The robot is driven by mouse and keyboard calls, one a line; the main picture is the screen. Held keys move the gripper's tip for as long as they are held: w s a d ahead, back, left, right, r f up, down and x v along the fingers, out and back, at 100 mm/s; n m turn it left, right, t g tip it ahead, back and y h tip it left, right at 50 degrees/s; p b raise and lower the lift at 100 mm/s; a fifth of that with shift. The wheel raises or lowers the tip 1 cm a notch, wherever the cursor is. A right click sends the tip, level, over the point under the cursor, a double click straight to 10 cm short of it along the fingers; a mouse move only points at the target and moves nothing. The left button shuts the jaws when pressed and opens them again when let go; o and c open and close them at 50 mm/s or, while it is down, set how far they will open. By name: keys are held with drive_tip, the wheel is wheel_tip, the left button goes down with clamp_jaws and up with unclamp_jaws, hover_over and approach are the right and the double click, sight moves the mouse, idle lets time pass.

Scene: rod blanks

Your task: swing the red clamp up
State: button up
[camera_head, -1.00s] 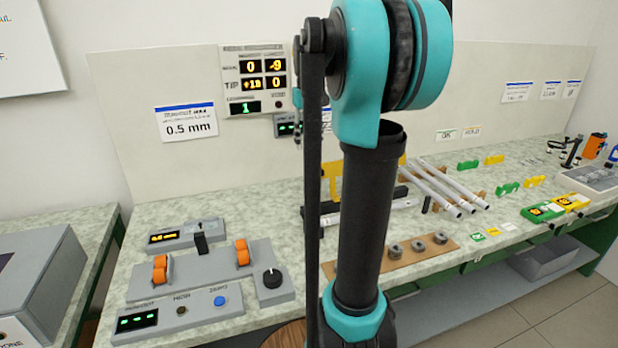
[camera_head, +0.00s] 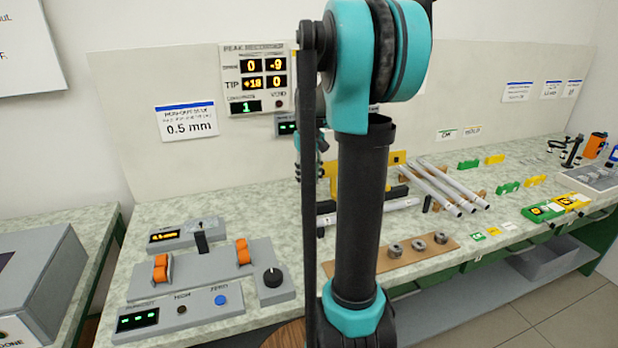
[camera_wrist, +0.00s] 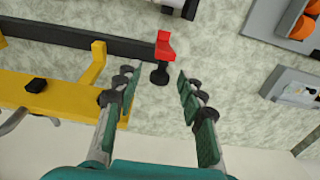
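The red clamp (camera_wrist: 165,44) shows in the wrist view as a small red piece with a black round post or knob (camera_wrist: 159,74) just below it. It sits close to the right end of a dark bar. My gripper (camera_wrist: 158,80) is open and empty. Its two green-padded fingers stand left and right of the black knob, apart from it, with the red piece beyond the fingertips. In the head view my arm hides the clamp, and only part of my gripper shows beside the arm.
A yellow frame (camera_wrist: 60,95) lies close to my left finger, with the dark bar (camera_wrist: 90,42) above it. In the head view, a grey console with orange clips (camera_head: 190,280) stands at left. Grey tubes (camera_head: 440,185) and a brown strip with rings (camera_head: 419,250) lie at right.

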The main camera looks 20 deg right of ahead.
clamp_jaws()
drive_tip(key=shift+w, duration=0.15)
drive_tip(key=shift+w+f, duration=0.2)
drive_tip(key=shift+w, duration=0.35)
drive_tip(key=shift+w+f, duration=0.2)
drive_tip(key=shift+w, duration=0.35)
unclamp_jaws()
wheel_tip(320, 180, up, 12)
